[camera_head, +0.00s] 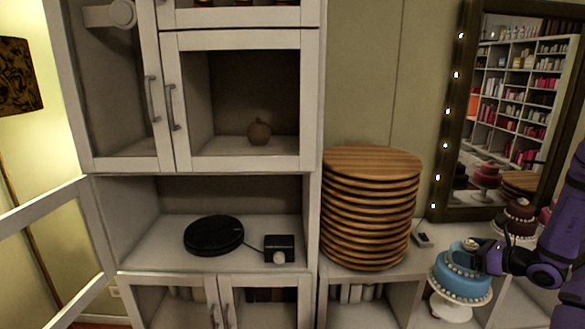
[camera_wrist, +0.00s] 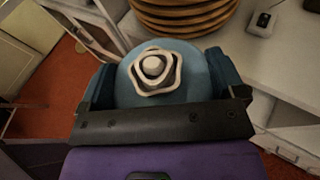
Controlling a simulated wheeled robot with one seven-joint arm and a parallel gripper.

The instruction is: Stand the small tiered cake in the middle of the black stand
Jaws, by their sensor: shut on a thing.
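The small tiered cake (camera_head: 460,278) is blue with white beading and shows at the lower right of the head view. Its round blue top with a white star-shaped ornament fills the middle of the wrist view (camera_wrist: 152,66). My gripper (camera_head: 470,252) is shut on its upper tier, one finger on each side (camera_wrist: 163,80). The cake looks upright, with a white pedestal (camera_head: 452,307) under it; I cannot tell whether it rests on a surface. The black stand (camera_head: 213,235) is a low round disc on the open cabinet shelf, left of the cake, and it is empty.
A black box with a knob (camera_head: 279,248) sits right of the stand, joined by a cord. A tall stack of round wooden boards (camera_head: 370,210) stands between cabinet and cake. A brown cake (camera_head: 516,219) is behind my arm, before the mirror (camera_head: 480,130). An open door (camera_head: 50,215) is at left.

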